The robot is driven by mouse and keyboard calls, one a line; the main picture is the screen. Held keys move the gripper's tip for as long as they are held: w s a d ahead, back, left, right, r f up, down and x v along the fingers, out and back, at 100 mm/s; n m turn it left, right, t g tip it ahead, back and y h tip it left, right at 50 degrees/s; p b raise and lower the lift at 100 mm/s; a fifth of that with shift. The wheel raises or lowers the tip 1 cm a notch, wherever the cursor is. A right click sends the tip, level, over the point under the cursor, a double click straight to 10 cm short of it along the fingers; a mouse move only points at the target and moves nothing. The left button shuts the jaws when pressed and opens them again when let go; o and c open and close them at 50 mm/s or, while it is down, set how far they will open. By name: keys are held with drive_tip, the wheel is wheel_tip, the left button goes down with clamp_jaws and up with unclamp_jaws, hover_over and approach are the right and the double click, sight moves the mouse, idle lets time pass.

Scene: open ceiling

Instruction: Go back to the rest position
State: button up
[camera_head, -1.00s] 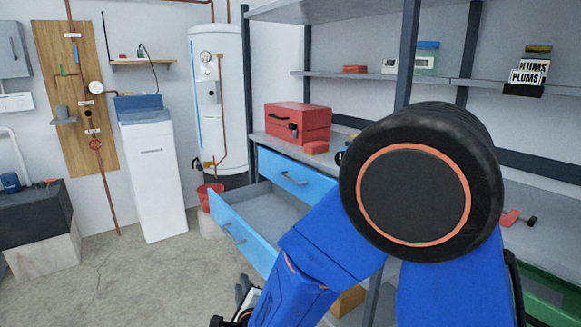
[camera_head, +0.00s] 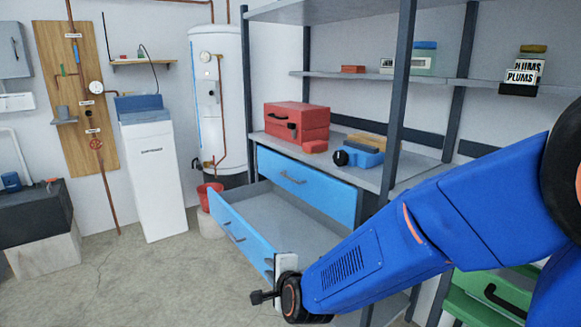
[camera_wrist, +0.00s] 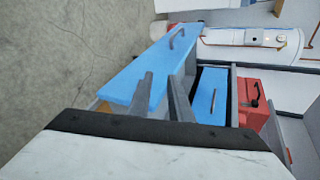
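My gripper (camera_wrist: 160,76) shows in the wrist view as two dark fingers with a gap between their tips and nothing between them. In the head view my blue arm reaches from the right edge down to the lower middle, and its wrist end is in front of the pulled-out blue drawer (camera_head: 228,232). In the wrist view the open drawer's blue front (camera_wrist: 150,65) lies beyond the fingertips. I cannot tell whether the fingers touch it.
A shut blue drawer (camera_head: 300,182) sits above the open one. A red toolbox (camera_head: 300,118) and a blue tool (camera_head: 360,155) stand on the shelf above. A green drawer (camera_head: 490,295) is at lower right. Bare floor (camera_head: 130,285) lies to the left.

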drive_tip(key=s+d+r+n+g+h, duration=0.1)
drive_tip(key=s+d+r+n+g, duration=0.25)
drive_tip(key=d, duration=0.55)
drive_tip(key=s+d+r+n, duration=0.3)
drive_tip(key=s+d+n, duration=0.25)
drive_tip(key=d, duration=0.45)
drive_tip(key=s+d+n+g+h, duration=0.3)
drive_tip(key=s+d+n, duration=0.3)
drive_tip(key=s+d, duration=0.9)
drive_tip(key=s+h, duration=0.1)
drive_tip(key=s, duration=0.2)
drive_tip(key=shift+s+d+r+n+g, duration=0.2)
drive_tip(key=shift+d+n+g, duration=0.05)
drive_tip(key=shift+n+g, duration=0.1)
